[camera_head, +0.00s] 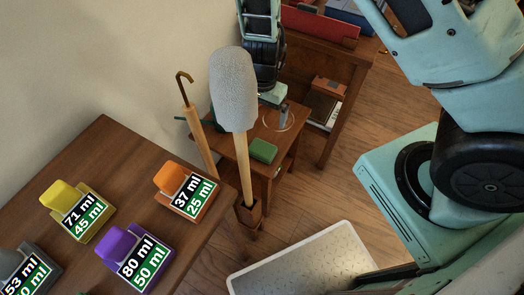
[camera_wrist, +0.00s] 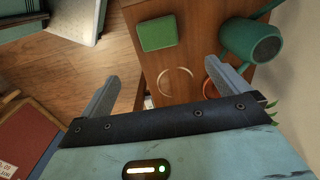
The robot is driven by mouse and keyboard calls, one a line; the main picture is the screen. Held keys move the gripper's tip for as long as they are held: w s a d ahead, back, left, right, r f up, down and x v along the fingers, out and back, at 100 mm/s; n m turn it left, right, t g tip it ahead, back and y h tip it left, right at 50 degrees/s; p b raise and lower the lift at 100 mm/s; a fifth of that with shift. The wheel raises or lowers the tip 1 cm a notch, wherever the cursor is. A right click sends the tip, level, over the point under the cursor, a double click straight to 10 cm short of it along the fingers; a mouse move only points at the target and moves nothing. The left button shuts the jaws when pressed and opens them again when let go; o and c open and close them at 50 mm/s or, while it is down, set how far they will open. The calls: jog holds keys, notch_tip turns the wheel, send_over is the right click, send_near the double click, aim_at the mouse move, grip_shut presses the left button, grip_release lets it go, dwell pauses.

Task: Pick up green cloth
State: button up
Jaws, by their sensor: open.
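The green cloth (camera_head: 263,150) is a small folded green block lying on the small wooden side table (camera_head: 285,158). In the wrist view the green cloth (camera_wrist: 157,33) lies flat near the table's left edge, beyond my fingertips. My gripper (camera_wrist: 168,68) is open and empty above the table, with its two grey fingers spread wide. In the head view my gripper (camera_head: 280,107) is partly hidden by the grey duster head and sits behind the cloth, apart from it.
A green watering can (camera_wrist: 252,40) and part of an orange pot (camera_wrist: 210,88) stand on the side table near my right finger.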

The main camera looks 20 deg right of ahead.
jog(key=b, duration=0.4)
send_over(262, 148)
jog(key=f, duration=1.1)
jog(key=shift+w+d+f, duration=0.2)
jog(key=shift+w+d, duration=0.05)
jog(key=shift+w, duration=0.05)
jog(key=f+b, duration=0.2)
jog(key=f, duration=0.1)
jog(key=f+b, duration=0.1)
jog(key=f, duration=0.1)
jog(key=shift+s+a+f, duration=0.15)
jog(key=shift+s+a, duration=0.05)
jog(key=shift+s, duration=0.05)
jog(key=c, duration=0.9)
